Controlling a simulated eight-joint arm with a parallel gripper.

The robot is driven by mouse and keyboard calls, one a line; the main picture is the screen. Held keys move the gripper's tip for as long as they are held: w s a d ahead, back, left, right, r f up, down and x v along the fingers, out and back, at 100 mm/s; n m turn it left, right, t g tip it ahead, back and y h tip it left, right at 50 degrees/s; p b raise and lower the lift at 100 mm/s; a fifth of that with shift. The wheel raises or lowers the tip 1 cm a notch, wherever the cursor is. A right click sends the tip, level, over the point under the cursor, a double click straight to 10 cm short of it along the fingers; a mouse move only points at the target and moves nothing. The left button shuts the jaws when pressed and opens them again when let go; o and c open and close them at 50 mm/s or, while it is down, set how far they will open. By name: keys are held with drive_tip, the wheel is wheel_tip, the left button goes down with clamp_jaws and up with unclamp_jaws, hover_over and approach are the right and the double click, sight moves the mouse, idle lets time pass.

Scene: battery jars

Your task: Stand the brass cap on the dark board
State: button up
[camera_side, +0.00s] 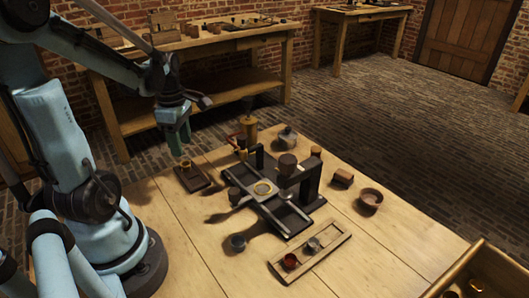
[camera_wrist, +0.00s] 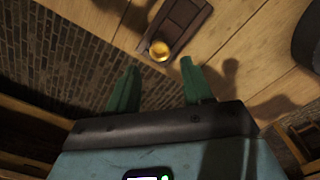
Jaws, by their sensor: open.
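The brass cap (camera_side: 186,163) sits at the far end of the small dark board (camera_side: 196,181) on the wooden table. In the wrist view the brass cap (camera_wrist: 159,51) shows as a round gold shape at the near end of the dark board (camera_wrist: 183,17). It looks upright on the board, though I cannot tell how it is seated. My gripper (camera_side: 178,148) hangs above the cap, apart from it. Its two green fingers are spread and empty in the wrist view (camera_wrist: 158,66), with the cap just beyond the gap between their tips.
A dark press-like stand (camera_side: 298,180) fills the table's middle. A brass lamp-like item (camera_side: 248,128) stands behind it. The table's front left is clear.

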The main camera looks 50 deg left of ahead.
wheel_tip(320, 180, up, 6)
drive_tip(key=f, duration=0.1)
drive_tip(key=w+d+m+t, duration=0.3)
drive_tip(key=d+m, duration=0.7)
drive_tip(key=m, duration=0.3)
drive_tip(key=w+d+r+m+t, duration=0.1)
drive_tip(key=w+d+m+t, duration=0.3)
drive_tip(key=d+m, duration=0.6)
drive_tip(key=shift+d+r+m, duration=0.2)
drive_tip(key=shift+d+m, duration=0.1)
drive_tip(key=shift+m, duration=1.7)
